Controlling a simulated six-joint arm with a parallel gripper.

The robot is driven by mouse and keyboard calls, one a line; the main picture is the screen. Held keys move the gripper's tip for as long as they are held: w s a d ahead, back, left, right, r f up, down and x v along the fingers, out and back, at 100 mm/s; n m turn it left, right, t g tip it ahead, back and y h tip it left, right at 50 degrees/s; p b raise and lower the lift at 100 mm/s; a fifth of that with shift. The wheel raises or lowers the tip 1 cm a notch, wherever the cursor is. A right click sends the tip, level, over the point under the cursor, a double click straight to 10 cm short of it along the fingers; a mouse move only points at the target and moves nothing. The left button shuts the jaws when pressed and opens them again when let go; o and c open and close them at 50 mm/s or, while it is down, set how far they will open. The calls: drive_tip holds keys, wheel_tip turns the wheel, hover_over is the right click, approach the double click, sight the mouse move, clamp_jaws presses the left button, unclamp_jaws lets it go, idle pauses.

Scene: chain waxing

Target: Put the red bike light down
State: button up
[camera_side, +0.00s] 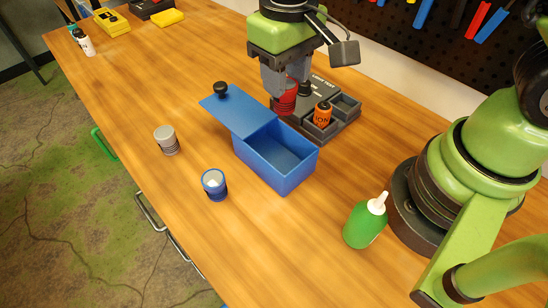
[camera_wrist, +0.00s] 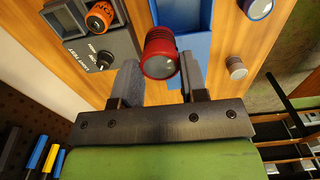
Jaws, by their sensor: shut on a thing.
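The red bike light (camera_side: 286,101) is between the fingers of my gripper (camera_side: 279,88), which is shut on it. In the wrist view the red light (camera_wrist: 159,50) shows its round lens between the two fingertips (camera_wrist: 160,76). My gripper holds it over the near-left part of the dark grey light test station (camera_side: 343,131), just behind the open blue box (camera_side: 295,182). An orange light (camera_side: 322,115) stands in one of the station's compartments. Whether the red light touches anything below is hidden.
The blue box's lid (camera_side: 238,110) with a black knob is slid partly off to the left. A grey light (camera_side: 166,141) and a blue light (camera_side: 216,189) stand on the wooden table. A green bottle (camera_side: 362,228) stands at right. The table's left side has free room.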

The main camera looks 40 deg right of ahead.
drive_tip(key=shift+s+a+f, duration=0.15)
drive_tip(key=shift+a+f, duration=0.4)
drive_tip(key=shift+f, duration=1.15)
drive_tip(key=shift+s+a+f, duration=0.15)
drive_tip(key=shift+a+f, duration=0.35)
drive_tip(key=shift+f, duration=1.15)
drive_tip(key=shift+s+a+f, duration=0.15)
drive_tip(key=shift+a+f, duration=0.4)
drive_tip(key=shift+f, duration=1.15)
drive_tip(key=shift+f, duration=0.15)
drive_tip(key=o, duration=0.7)
